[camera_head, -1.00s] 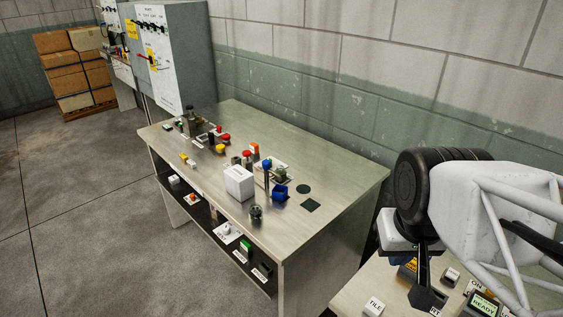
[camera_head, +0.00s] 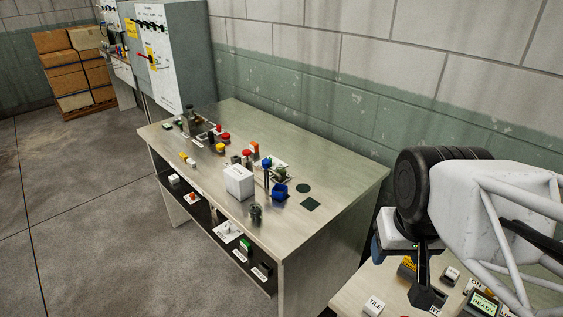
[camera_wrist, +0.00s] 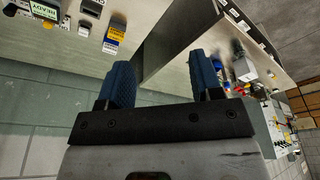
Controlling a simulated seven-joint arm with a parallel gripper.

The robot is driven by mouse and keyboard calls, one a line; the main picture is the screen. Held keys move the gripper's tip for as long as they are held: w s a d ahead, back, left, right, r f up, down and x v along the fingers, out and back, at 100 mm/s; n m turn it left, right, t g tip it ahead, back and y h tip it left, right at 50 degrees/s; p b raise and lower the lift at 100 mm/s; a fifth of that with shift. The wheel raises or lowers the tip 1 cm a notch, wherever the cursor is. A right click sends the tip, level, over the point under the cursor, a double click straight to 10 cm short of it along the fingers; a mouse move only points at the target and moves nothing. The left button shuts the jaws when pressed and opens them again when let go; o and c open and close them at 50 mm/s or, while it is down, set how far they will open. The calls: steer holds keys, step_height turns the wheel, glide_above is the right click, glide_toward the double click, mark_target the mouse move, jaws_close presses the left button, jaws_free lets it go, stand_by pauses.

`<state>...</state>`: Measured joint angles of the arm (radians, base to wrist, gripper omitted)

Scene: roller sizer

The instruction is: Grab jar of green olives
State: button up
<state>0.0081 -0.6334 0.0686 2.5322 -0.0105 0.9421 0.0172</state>
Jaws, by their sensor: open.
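A small dark greenish jar-like item (camera_head: 256,214) stands upright near the front edge of the steel table (camera_head: 330,200). It may be the jar of green olives, but it is too small for me to be sure. My gripper (camera_wrist: 162,78) shows two blue fingers spread apart with nothing between them in the wrist view. In the head view one blue fingertip (camera_head: 376,250) shows beside my wrist, at the right, well away from the jar-like item.
A white box (camera_head: 239,182) and a blue open container (camera_head: 279,192) stand close to the jar-like item. Several buttons and knobs crowd the table's far left. A second panel with a TILE block (camera_head: 374,306) lies below my arm. The table's right end is mostly clear.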

steer(key=o, duration=0.4)
steer(key=shift+c, duration=0.2)
steer(key=shift+w, duration=0.1)
steer(key=m+y, duration=1.1)
steer(key=m, duration=0.5)
glide_above(285, 171)
steer(key=s+d, duration=0.5)
steer(key=s, duration=0.8)
step_height(285, 171, down, 16)
steer(key=w+f+m, duration=0.2)
steer(key=w+f, duration=0.1)
steer(key=w+f+m+t+y, duration=0.1)
steer(key=w+f, duration=0.3)
steer(key=w+f+m+y, duration=0.1)
steer(key=w+f+m, duration=0.1)
steer(key=w+f, duration=0.2)
steer(key=shift+w+a+m+t, duration=0.1)
steer(key=shift+w+m+t, duration=0.2)
steer(key=shift+t, duration=0.1)
